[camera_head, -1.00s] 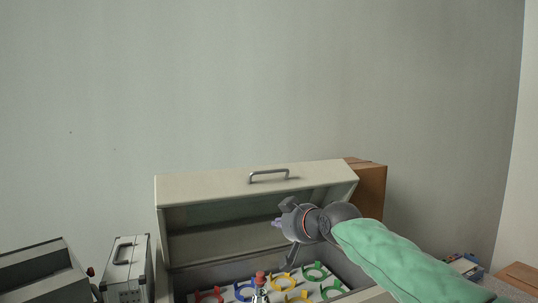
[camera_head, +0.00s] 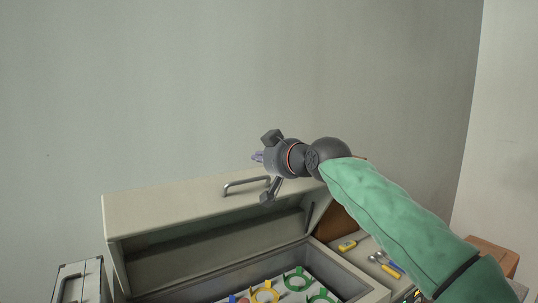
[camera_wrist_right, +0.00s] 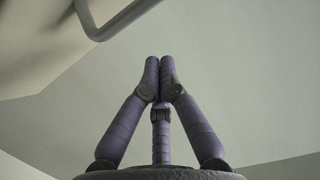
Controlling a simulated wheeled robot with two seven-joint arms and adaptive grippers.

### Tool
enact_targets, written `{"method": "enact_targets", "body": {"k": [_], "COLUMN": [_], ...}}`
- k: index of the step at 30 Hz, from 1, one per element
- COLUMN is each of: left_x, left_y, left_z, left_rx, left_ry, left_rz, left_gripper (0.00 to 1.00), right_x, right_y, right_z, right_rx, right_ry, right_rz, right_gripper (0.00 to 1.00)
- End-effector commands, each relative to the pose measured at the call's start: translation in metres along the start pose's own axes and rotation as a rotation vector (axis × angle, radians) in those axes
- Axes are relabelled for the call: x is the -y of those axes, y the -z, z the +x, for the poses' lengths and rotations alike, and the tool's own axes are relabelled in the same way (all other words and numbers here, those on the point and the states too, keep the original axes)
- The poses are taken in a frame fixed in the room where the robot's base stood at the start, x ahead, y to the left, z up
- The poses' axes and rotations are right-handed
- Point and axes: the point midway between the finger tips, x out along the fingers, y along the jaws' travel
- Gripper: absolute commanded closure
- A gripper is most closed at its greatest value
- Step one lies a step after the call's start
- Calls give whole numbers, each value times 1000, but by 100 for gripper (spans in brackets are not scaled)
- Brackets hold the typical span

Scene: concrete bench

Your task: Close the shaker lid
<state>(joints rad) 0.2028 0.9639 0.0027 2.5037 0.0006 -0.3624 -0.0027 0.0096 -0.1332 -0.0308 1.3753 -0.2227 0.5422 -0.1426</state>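The shaker is a pale grey box with its lid (camera_head: 165,212) raised at the back; a metal bar handle (camera_head: 245,185) is on the lid. Inside, its tray holds yellow and green ring clamps (camera_head: 297,282). The handle (camera_wrist_right: 112,25) shows at the upper left there, clear of the fingertips. My left gripper is out of view.
A metal case (camera_head: 78,282) stands left of the shaker. A brown box (camera_head: 340,222) is behind its right side, partly hidden by my right arm. Tools with a yellow handle (camera_head: 347,246) and a blue handle (camera_head: 391,268) lie to the right. The wall behind is bare.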

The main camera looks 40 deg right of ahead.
Motion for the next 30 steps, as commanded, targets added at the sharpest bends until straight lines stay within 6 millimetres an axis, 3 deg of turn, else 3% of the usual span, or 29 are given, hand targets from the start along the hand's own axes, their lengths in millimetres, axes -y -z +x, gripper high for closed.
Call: {"method": "enact_targets", "body": {"k": [7, 19, 30], "left_x": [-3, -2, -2], "left_y": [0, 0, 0], "left_z": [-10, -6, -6], "left_rx": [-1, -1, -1], "left_ry": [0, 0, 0], "left_rz": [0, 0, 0], "left_gripper": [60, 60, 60], "right_x": [0, 0, 0], "right_y": [1, -28, -31], "right_z": [36, 11, 8], "right_rx": [1, -1, -1], "right_ry": [0, 0, 0], "right_rz": [1, 2, 1], "right_gripper": [100, 100, 100]}}
